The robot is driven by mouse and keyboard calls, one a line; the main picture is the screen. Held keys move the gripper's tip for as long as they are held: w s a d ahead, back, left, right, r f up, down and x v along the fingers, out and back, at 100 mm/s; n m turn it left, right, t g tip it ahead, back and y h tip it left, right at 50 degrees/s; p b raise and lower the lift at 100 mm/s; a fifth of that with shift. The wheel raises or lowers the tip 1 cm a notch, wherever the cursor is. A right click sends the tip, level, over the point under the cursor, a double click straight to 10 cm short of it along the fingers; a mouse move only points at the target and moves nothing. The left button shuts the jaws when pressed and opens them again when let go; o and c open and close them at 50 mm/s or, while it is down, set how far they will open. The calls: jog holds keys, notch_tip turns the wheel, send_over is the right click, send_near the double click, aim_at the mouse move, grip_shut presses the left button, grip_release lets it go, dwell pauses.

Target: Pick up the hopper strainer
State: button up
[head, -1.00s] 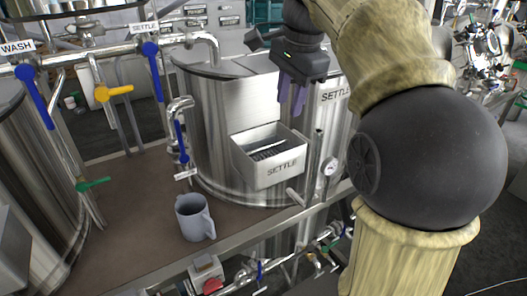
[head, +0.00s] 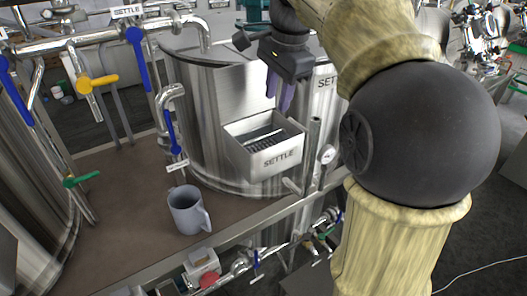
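Only part of the strainer shows above the hopper's front wall. My gripper (head: 278,92) points down above the hopper, near its back right side, and its fingertips are above the rim. Its two purple fingers stand apart with nothing visible between them, so it is open and empty.
A grey mug (head: 187,210) stands on the brown bench (head: 130,215) left of the hopper. Pipes with a blue valve handle (head: 171,131) stand left of the tank (head: 205,110). A gauge (head: 327,155) and an upright pipe are close to the hopper's right.

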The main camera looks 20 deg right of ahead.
send_near(269, 140)
jog(key=s, duration=0.1)
jog(key=s+a, duration=0.1)
jog(key=s, duration=0.2)
jog(key=shift+s+a+f+p, duration=0.15)
jog(key=shift+a+f+p, duration=0.15)
jog(key=shift+f, duration=0.05)
jog(key=shift+f, duration=0.1)
jog(key=f, duration=0.1)
jog(key=f+p, duration=0.1)
jog(key=f, duration=0.1)
jog(key=w+f, duration=0.1)
jog(key=f, duration=0.1)
jog(key=shift+a+p, duration=0.25)
jog(key=shift+p, duration=0.05)
jog(key=shift+s, duration=0.1)
jog(key=shift+r, duration=0.1)
grip_shut()
